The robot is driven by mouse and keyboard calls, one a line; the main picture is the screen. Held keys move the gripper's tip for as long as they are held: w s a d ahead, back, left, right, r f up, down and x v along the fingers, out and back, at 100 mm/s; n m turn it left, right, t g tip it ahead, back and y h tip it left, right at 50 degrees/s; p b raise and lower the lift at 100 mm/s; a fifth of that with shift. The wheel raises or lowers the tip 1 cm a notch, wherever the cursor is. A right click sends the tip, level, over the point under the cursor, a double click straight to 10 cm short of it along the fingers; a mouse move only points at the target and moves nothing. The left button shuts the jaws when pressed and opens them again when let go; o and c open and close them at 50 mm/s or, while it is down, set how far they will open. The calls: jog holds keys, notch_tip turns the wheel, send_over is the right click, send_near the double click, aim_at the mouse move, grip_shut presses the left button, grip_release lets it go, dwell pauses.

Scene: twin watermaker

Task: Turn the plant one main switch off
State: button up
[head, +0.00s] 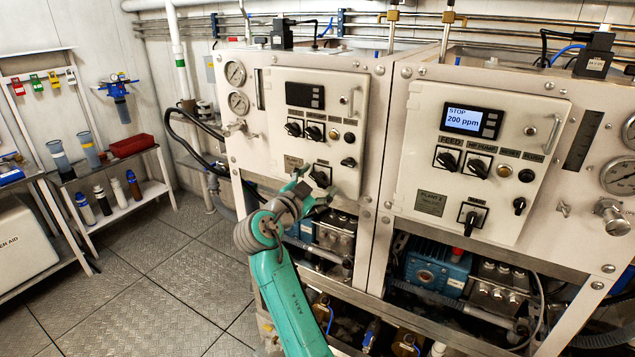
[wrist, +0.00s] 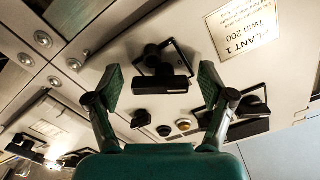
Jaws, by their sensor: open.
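The plant one main switch (head: 320,176) is a black rotary knob on a square plate, low on the left white panel. It also shows in the wrist view (wrist: 160,84), its bar handle lying roughly level across that picture. The PLANT 1 label (wrist: 240,30) is beside it and reads upside down there. My gripper (head: 309,187) is open, its fingers pointing at the panel. In the wrist view my gripper (wrist: 161,83) has one finger on each side of the switch. Contact cannot be told. In the head view it partly hides the switch.
More black knobs (head: 315,131) sit above on the same panel, below a dark display (head: 305,95). The right panel has a lit screen (head: 464,118) reading STOP 200 ppm and its own main switch (head: 472,216). Blue pumps (head: 437,268) sit below. Floor is clear at left.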

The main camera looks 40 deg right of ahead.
jog(key=c, duration=1.2)
jog(key=shift+o, duration=0.2)
jog(key=shift+s+r+n, duration=0.1)
jog(key=shift+s+n, duration=0.05)
jog(key=shift+n, duration=2.75)
jog(key=o, duration=1.2)
jog(key=shift+c, duration=0.2)
